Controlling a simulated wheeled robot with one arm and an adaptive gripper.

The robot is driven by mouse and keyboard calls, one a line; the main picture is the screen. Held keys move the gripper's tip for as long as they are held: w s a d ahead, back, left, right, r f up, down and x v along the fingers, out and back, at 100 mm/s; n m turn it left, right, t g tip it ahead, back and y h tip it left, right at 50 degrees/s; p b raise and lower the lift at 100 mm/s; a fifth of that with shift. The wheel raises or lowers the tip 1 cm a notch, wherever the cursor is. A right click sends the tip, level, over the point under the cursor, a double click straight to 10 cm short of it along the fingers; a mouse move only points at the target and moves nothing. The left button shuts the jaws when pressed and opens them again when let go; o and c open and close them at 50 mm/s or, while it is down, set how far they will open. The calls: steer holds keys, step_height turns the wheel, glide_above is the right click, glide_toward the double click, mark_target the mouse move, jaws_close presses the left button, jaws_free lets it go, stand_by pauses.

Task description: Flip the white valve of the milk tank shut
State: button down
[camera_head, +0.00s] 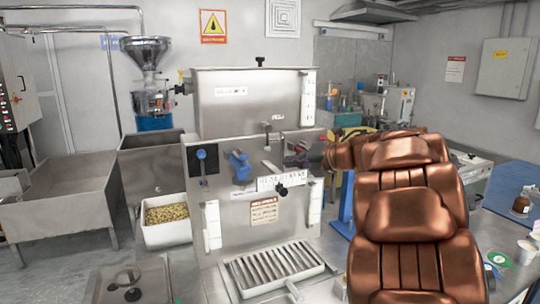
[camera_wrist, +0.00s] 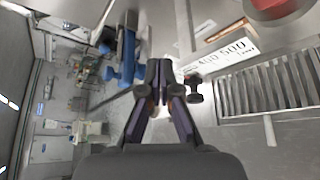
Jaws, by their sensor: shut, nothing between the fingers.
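A steel machine with an upper tank (camera_head: 250,108) stands in the middle of the head view. I cannot pick out a white valve on it with certainty. Its front carries a blue handle (camera_head: 240,167), a white marked label (camera_head: 282,179) and a black knob (camera_head: 282,190). My gripper (camera_head: 300,156) is dark and partly hidden, at the machine's right front. In the wrist view my gripper (camera_wrist: 159,68) is shut and empty, its tips together. The black knob (camera_wrist: 194,88) is just right of the fingers, the label (camera_wrist: 225,54) is upper right, and a blue part (camera_wrist: 126,55) is left.
A slatted drain tray (camera_head: 275,268) lies below the machine's front; its slats show at right in the wrist view (camera_wrist: 270,90). A bean bin (camera_head: 168,232) and a steel sink (camera_head: 60,205) stand left. A grinder (camera_head: 147,85) is behind.

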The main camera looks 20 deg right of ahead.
mark_target(267, 141)
steer(key=shift+w+a+f+p, duration=0.25)
steer(key=shift+w+p, duration=0.55)
steer(key=shift+w, duration=1.1)
steer(key=shift+w+a+f+p, duration=0.25)
steer(key=shift+w+p, duration=0.6)
steer(key=shift+w, duration=1.1)
steer(key=shift+w+a+f+p, duration=0.25)
steer(key=shift+w+p, duration=0.55)
steer(key=shift+w, duration=1.1)
steer(key=shift+r, duration=0.1)
